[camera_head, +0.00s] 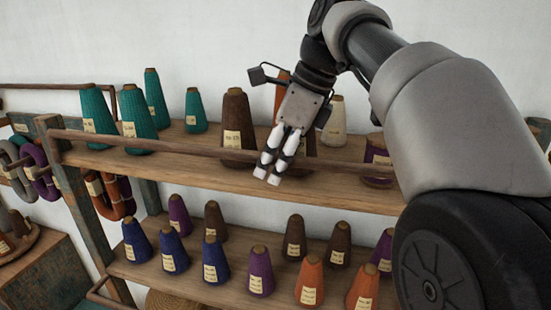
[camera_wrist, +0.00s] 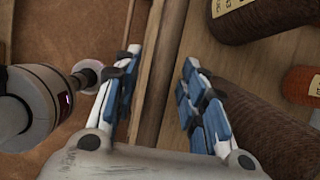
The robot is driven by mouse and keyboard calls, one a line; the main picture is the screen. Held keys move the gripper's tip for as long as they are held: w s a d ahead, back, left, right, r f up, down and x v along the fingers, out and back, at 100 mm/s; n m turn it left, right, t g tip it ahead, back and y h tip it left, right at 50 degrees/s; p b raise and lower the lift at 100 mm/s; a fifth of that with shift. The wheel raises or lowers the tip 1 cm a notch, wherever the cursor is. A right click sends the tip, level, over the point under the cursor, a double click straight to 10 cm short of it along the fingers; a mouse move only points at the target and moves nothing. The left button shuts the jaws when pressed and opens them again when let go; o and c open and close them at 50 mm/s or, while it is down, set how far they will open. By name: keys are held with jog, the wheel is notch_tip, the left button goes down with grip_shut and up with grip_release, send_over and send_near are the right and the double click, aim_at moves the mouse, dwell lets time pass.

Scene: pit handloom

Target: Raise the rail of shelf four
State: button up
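A thin wooden rail (camera_head: 190,145) runs along the front of the upper shelf (camera_head: 340,190), a little above its board. No shelf number is readable, so I cannot tell by label whether this is shelf four. My gripper (camera_head: 267,178) points down at the rail's middle. In the wrist view the rail (camera_wrist: 154,75) passes between the two spread blue-padded fingers of my gripper (camera_wrist: 158,88), with gaps visible on both sides. My gripper is open and holds nothing. The far right of the rail is hidden behind my arm.
A brown yarn cone (camera_head: 236,120) stands close behind the rail, beside my gripper. Teal cones (camera_head: 100,112) stand at the left, a white cone (camera_head: 334,122) at the right. The lower shelf (camera_head: 190,285) holds several cones. Yarn rings (camera_head: 40,172) hang at the left.

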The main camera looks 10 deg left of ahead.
jog(key=v, duration=0.6)
jog(key=shift+d+r, duration=0.1)
jog(key=shift+r, duration=0.2)
jog(key=shift+s+d+r, duration=0.1)
jog(key=shift+d+r, duration=0.1)
jog(key=shift+r, duration=0.2)
